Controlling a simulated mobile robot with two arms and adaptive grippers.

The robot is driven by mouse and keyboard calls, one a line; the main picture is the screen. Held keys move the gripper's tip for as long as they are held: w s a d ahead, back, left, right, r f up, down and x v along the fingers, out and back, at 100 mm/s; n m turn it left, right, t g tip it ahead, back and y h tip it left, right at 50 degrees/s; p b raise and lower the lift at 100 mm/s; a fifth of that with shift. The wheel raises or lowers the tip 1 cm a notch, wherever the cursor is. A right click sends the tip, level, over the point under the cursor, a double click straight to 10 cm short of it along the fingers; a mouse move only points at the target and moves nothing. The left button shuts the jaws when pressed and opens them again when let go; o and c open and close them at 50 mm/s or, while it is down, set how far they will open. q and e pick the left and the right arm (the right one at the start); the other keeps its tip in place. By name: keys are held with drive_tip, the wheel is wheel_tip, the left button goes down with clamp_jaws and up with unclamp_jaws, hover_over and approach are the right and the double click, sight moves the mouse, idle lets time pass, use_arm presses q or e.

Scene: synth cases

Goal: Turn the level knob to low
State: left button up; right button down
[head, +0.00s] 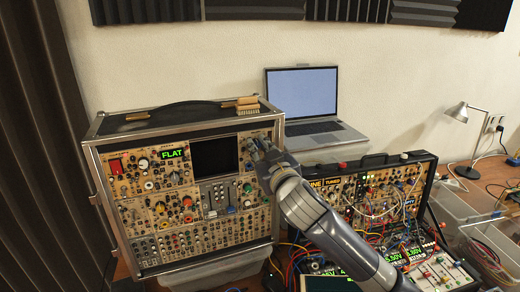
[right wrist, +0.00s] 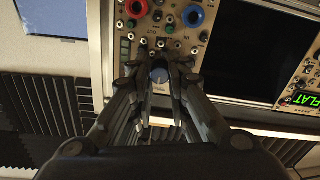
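A synth case (head: 222,243) full of knobs stands on the left. My right gripper (head: 258,150) reaches its upper right corner and hides part of the panel there. In the right wrist view, my right gripper's fingers (right wrist: 159,62) stand on both sides of a small blue-grey knob (right wrist: 159,76). The fingers are close to the knob, but I cannot tell whether they touch it. No readable label shows which knob is the level knob. A green display (head: 174,154) on the case reads "FLAT". My left gripper is not in view.
Red (right wrist: 137,8) and blue (right wrist: 193,15) round parts sit beside the fingers. A dark screen (head: 214,157) lies left of my gripper. A laptop (head: 303,95) stands behind.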

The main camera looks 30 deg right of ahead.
drive_tip(key=shift+n, duration=0.3)
drive_tip(key=shift+n+p, duration=0.8)
drive_tip(key=shift+n, duration=0.4)
drive_tip(key=n+p, duration=0.2)
drive_tip(key=n, duration=0.2)
drive_tip(key=shift+n, duration=0.3)
drive_tip(key=n+p, duration=0.1)
drive_tip(key=n, duration=0.2)
drive_tip(key=shift+n+p, duration=0.3)
drive_tip(key=shift+n, duration=0.1)
drive_tip(key=n+p, duration=0.1)
drive_tip(key=n, duration=0.2)
drive_tip(key=shift+n+p, duration=0.35)
drive_tip(key=shift+n, duration=0.05)
drive_tip(key=n+p, duration=0.3)
drive_tip(key=n, duration=0.3)
drive_tip(key=shift+d+y, duration=0.1)
drive_tip(key=shift+y, duration=0.2)
drive_tip(key=n, duration=0.3)
drive_tip(key=shift+n, duration=1.6)
drive_tip(key=shift+r, duration=0.1)
